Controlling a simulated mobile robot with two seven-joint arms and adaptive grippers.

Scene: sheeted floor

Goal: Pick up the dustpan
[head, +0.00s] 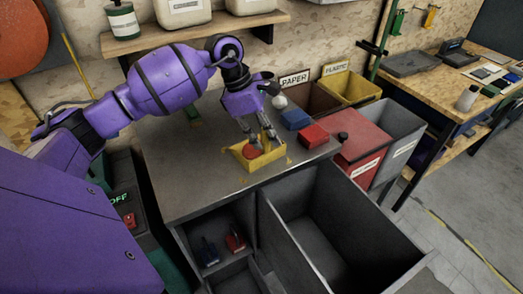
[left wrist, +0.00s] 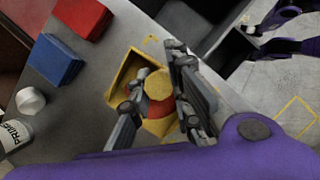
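The yellow dustpan (head: 262,163) lies on the grey worktop (head: 190,170), near its edge by the dark open bin. A red part (head: 250,152) shows inside it. In the left wrist view the dustpan (left wrist: 124,76) has a round yellow-and-red piece (left wrist: 160,104) rising at its middle, perhaps its handle. My left gripper (head: 259,138) points down over the dustpan. Its fingers (left wrist: 157,95) are apart, one on each side of the yellow-and-red piece. I cannot tell whether they touch it. My right gripper (left wrist: 250,27) seems to show small at the top right of the left wrist view.
A blue box (head: 295,119), a red box (head: 314,136) and a white bottle (head: 280,102) stand close by on the worktop. A deep grey bin (head: 330,220) gapes in front. Red (head: 362,137) and yellow (head: 352,87) bins stand to the right.

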